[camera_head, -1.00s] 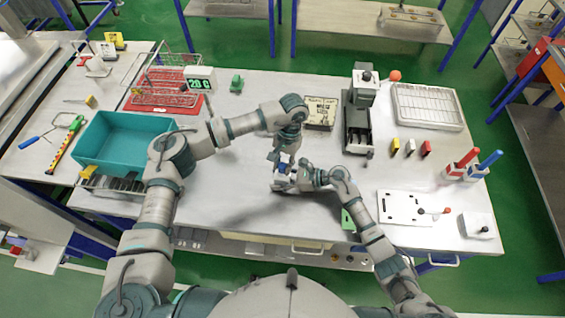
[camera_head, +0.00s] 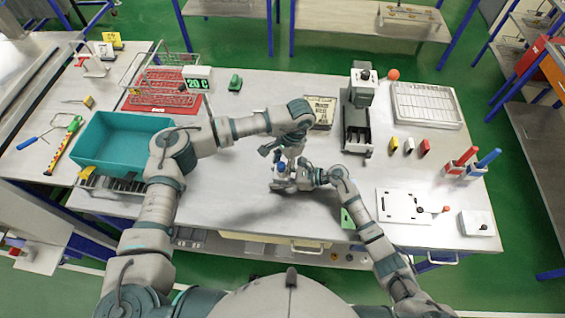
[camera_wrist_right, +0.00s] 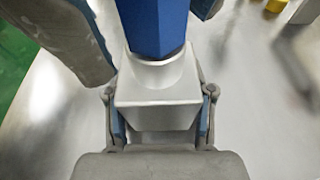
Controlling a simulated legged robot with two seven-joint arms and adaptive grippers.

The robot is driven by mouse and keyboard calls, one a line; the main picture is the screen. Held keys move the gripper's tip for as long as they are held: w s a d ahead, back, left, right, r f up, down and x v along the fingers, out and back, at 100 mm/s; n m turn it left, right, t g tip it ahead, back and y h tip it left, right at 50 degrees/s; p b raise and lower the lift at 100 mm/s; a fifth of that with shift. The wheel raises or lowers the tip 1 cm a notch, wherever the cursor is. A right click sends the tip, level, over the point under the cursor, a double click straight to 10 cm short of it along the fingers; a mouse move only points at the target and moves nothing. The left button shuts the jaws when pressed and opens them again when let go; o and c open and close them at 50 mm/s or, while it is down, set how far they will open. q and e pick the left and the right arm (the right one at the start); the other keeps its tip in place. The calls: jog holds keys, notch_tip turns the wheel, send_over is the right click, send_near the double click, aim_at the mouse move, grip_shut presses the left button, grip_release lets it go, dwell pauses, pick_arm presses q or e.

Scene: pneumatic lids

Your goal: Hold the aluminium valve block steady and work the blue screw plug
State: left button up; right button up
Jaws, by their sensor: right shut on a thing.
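The aluminium valve block (camera_head: 283,184) sits low over the middle of the table, with the blue screw plug (camera_head: 281,168) upright on its top. In the right wrist view the block (camera_wrist_right: 155,112) is a pale cube with a round collar, and the blue plug (camera_wrist_right: 152,28) rises from it. My right gripper (camera_head: 294,183) is shut on the block, one finger on each side. My left gripper (camera_head: 279,157) is above, its spread fingers on either side of the plug, apparently clear of it. The plug's top is cut off in the wrist view.
A teal bin (camera_head: 122,143) and a red tray (camera_head: 165,98) with a wire rack stand left. A grey machine (camera_head: 358,115) stands behind right, with a white rack (camera_head: 427,105) beyond it. A white plate (camera_head: 403,205) lies right. The table front of the block is clear.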

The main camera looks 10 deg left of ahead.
pick_arm(q)
jog(key=shift+c, duration=0.9)
jog(key=n, duration=0.4)
jog(key=shift+w+a+g+h, duration=0.1)
jog(key=shift+g+h, duration=0.3)
jog(key=n+h, duration=0.1)
jog(key=n, duration=0.3)
jog(key=shift+a, duration=0.1)
pick_arm(e)
jog(key=shift+a, duration=0.1)
pick_arm(q)
jog(key=shift+n, duration=0.3)
jog(key=n+h, duration=0.1)
jog(key=n, duration=0.3)
jog(key=shift+n, duration=0.4)
jog(key=n+h, duration=0.1)
jog(key=n, duration=0.1)
jog(key=shift+a+n, duration=0.2)
jog(key=shift+n, duration=0.2)
